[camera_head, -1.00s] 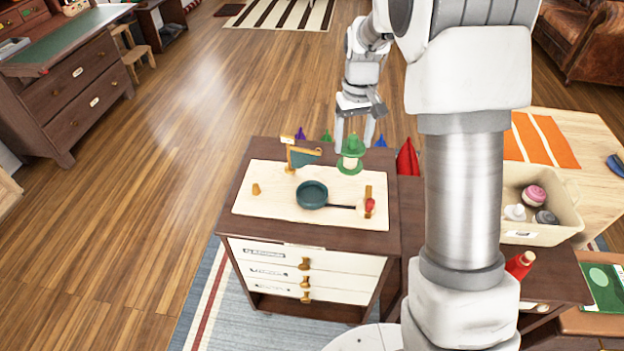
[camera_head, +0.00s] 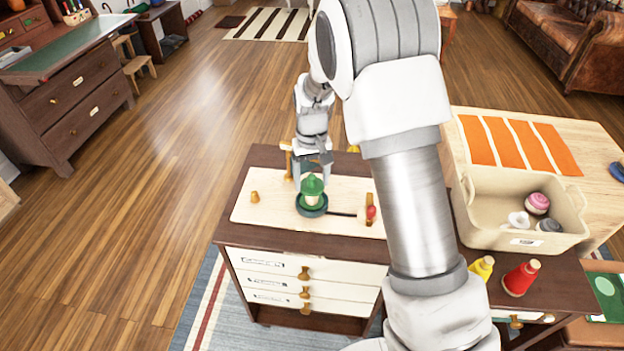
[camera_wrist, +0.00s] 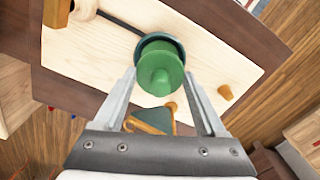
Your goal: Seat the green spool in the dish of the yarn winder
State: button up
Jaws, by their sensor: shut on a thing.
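The green spool (camera_head: 312,187) is upright between the fingers of my gripper (camera_head: 313,175), which is shut on it. In the wrist view the spool (camera_wrist: 162,75) shows between the two fingertips (camera_wrist: 160,74). The dark teal dish (camera_head: 312,211) of the yarn winder is directly beneath the spool, and its rim (camera_wrist: 150,38) shows around the spool's far side. I cannot tell whether the spool's base rests on the dish floor or is slightly above it. The winder's pale board (camera_head: 250,212) lies on the dark cabinet top.
A wooden peg (camera_head: 255,197) stands left of the dish, and a red-knobbed post (camera_head: 371,212) stands to its right. A teal flag-like part on wood (camera_wrist: 152,122) is close to my fingers.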

jog(key=shift+f, duration=0.2)
jog(key=o, duration=1.4)
jog(key=shift+c, duration=0.2)
jog(key=shift+r, duration=0.1)
